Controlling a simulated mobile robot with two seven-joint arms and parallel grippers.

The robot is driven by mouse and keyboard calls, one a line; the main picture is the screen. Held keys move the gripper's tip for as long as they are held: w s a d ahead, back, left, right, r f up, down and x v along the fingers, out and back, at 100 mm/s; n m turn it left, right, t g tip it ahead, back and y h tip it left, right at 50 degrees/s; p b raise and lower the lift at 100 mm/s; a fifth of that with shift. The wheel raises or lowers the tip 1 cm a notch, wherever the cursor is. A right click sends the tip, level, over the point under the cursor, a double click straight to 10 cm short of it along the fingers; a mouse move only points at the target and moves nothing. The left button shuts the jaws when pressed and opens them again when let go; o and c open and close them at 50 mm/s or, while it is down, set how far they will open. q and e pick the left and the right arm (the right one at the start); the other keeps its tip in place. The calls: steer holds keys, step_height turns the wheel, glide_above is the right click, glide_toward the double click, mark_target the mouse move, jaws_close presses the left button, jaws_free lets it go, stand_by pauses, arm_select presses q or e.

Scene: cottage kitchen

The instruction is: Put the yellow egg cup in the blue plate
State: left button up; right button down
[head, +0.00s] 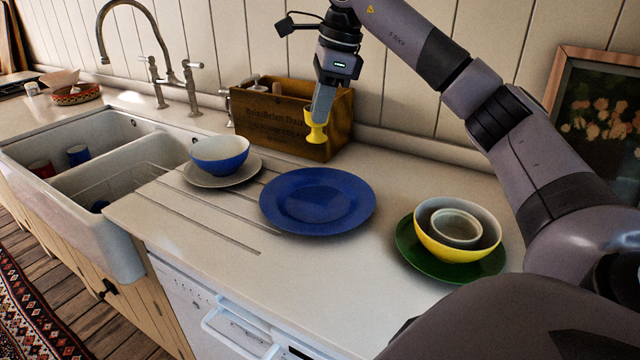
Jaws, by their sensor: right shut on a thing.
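My right gripper (322,112) comes down from above, shut on the yellow egg cup (317,134). It holds the egg cup in the air, in front of the wooden box and above the far side of the blue plate in the picture. The blue plate (317,203) lies flat and empty on the white counter. The fingers hide part of the egg cup. My left gripper is not in view.
A blue-and-white bowl (219,154) on a pale saucer (247,173) stands left of the plate. A yellow bowl (447,246) holding a smaller bowl (455,227) sits on a green plate (408,246) at right. A wooden box (270,126) stands behind. The sink (70,185) is at left.

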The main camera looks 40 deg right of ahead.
step_height(320, 180, down, 14)
steer(key=shift+f, duration=0.25)
steer(key=shift+f+b, duration=0.1)
steer(key=shift+b, duration=0.2)
steer(key=shift+f, duration=0.25)
steer(key=c, duration=1.2)
jaws_free()
steer(key=shift+c, duration=0.2)
steer(key=shift+r, duration=0.15)
steer(key=shift+r, duration=0.35)
steer(key=v, duration=1.1)
steer(key=shift+r, duration=0.35)
steer(key=shift+s, duration=0.1)
